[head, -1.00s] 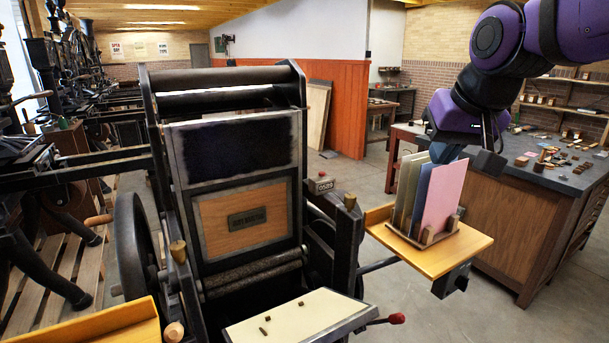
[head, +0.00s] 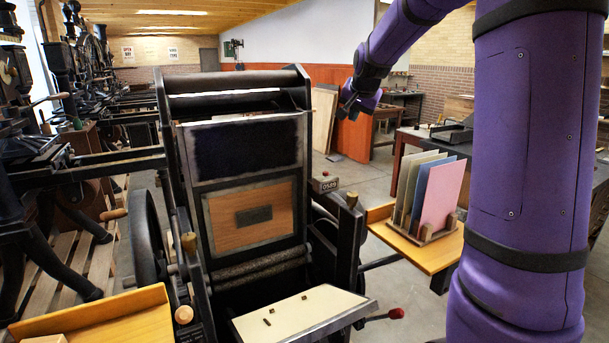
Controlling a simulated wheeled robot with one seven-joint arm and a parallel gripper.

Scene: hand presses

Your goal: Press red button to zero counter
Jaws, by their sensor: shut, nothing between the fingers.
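The counter (head: 325,184) is a small grey box on the right side of the press frame, with a row of dark digits on its front. A tiny reddish spot, the red button (head: 325,173), shows on its top, too small to make out well. My gripper (head: 345,112) is at the end of my purple arm, above and a little right of the counter in the picture and apart from it. It is small and dark here, shut and empty.
The black hand press (head: 250,76) fills the middle. A wooden shelf (head: 437,262) with a rack of coloured cards (head: 443,193) juts out on its right. A red-knobbed lever (head: 396,313) sticks out at the front. A dark-topped workbench stands behind my arm.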

